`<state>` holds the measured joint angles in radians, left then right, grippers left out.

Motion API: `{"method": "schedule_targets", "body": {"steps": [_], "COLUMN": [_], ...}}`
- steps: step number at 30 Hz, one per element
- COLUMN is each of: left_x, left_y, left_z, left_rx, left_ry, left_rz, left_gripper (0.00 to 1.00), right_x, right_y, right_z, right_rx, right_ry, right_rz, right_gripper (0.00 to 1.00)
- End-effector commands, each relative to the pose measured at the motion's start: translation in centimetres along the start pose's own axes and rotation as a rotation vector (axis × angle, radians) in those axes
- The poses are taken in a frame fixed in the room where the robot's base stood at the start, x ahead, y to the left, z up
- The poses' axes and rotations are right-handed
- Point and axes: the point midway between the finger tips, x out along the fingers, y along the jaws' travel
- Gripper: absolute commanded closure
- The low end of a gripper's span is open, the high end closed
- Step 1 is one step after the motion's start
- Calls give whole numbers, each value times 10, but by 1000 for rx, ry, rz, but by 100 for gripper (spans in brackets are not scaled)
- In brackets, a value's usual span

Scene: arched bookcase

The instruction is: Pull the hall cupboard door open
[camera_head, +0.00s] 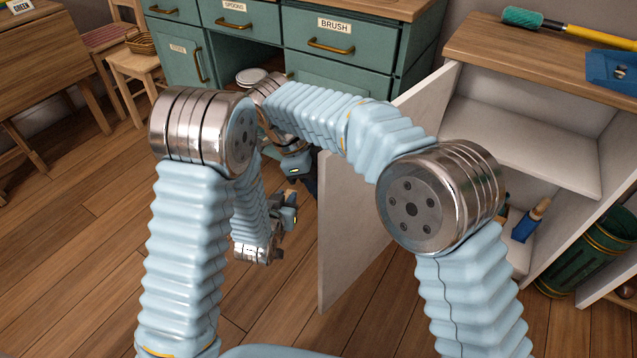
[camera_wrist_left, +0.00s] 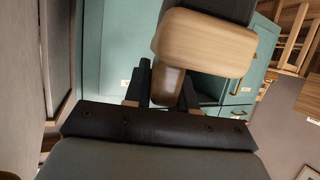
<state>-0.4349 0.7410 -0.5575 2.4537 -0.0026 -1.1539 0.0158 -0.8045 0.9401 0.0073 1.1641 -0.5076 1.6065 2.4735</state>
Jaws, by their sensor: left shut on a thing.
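The hall cupboard door (camera_head: 350,225) is a pale panel standing open, edge toward me, in front of the white-lined cupboard (camera_head: 520,145). Its outer face and handle are hidden. My left gripper (camera_head: 289,208) is low, left of the door and apart from it. In the left wrist view its fingers (camera_wrist_left: 167,85) are shut on a light wooden thing with a dark head, which looks like a brush (camera_wrist_left: 203,42). My right gripper (camera_head: 304,178) reaches across to the door's outer side, close to its edge. Its fingertips are partly hidden, so contact is unclear.
A green cabinet (camera_head: 340,75) with labelled drawers stands at the back. A green-headed roller (camera_head: 523,17) and a blue dustpan (camera_head: 612,72) lie on the cupboard top. Floor (camera_head: 75,250) at left is clear.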

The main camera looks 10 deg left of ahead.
Motion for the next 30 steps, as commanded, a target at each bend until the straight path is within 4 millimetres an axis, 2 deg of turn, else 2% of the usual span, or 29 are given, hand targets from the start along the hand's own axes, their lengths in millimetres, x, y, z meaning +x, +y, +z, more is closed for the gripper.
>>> {"method": "schedule_targets", "body": {"steps": [2, 10, 13, 17, 24, 30], "left_x": [0, 0, -1, -2, -8, -13], "left_y": [0, 0, 0, 0, 0, 0], "left_z": [0, 0, -2, -6, -21, -31], "left_rx": [0, 0, 0, 0, 0, 0], "left_ry": [1, 1, 1, 1, 1, 1], "left_rz": [0, 0, 0, 0, 0, 0], "left_gripper": [100, 100, 100, 100, 100, 100], "right_x": [-1, -1, -8, -31, -89, -115], "right_y": [-1, 0, -1, 0, -1, -1], "right_z": [-1, -1, 0, 0, -1, -1], "right_rx": [2, 1, 1, 1, 2, 2], "right_ry": [-1, -1, -1, -3, -3, -1], "right_rz": [-2, -1, -2, -4, -4, -2], "right_gripper": [79, 79, 79, 79, 79, 79]}}
